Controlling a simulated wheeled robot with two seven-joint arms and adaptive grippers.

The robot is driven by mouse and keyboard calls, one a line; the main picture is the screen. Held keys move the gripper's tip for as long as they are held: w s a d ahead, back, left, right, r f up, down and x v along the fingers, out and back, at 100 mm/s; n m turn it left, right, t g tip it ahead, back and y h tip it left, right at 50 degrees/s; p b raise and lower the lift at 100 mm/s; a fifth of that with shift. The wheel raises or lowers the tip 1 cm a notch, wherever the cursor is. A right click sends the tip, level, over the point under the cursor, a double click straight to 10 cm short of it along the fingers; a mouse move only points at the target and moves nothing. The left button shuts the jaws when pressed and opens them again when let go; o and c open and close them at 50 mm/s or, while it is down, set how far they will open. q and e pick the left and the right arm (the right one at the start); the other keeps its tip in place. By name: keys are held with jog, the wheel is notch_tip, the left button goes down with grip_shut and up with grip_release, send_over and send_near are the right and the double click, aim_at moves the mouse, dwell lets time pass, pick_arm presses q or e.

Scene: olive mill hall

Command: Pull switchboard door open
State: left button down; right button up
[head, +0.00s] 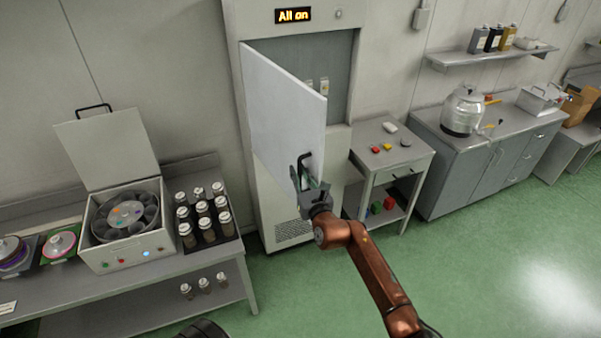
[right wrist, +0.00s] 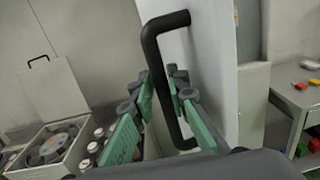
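The white switchboard door (head: 283,105) stands swung out from the tall cabinet (head: 262,190), and part of the grey interior panel (head: 338,75) shows behind it. The door also fills the middle of the right wrist view (right wrist: 212,65). Its dark bar handle (right wrist: 160,60) runs between the green-padded fingers of my right gripper (right wrist: 160,88), which are closed in on the bar. In the head view the handle (head: 304,160) shows just above my right gripper (head: 306,187). My left gripper cannot be made out.
A small table (head: 408,158) with colored pieces stands right of the cabinet. At left, a bench (head: 190,262) carries an open-lidded box (head: 110,240) and several jars (head: 207,225). A counter (head: 470,150) with a steel vessel stands at right. Green floor at lower right is clear.

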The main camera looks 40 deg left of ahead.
jog(key=shift+w+a+f, duration=0.1)
jog(key=shift+f, duration=0.1)
jog(key=shift+r, duration=0.9)
pick_arm(q)
jog(key=shift+s+a, duration=0.1)
jog(key=shift+s, duration=0.35)
pick_arm(e)
notch_tip(320, 180, up, 8)
jog(key=shift+r, duration=0.1)
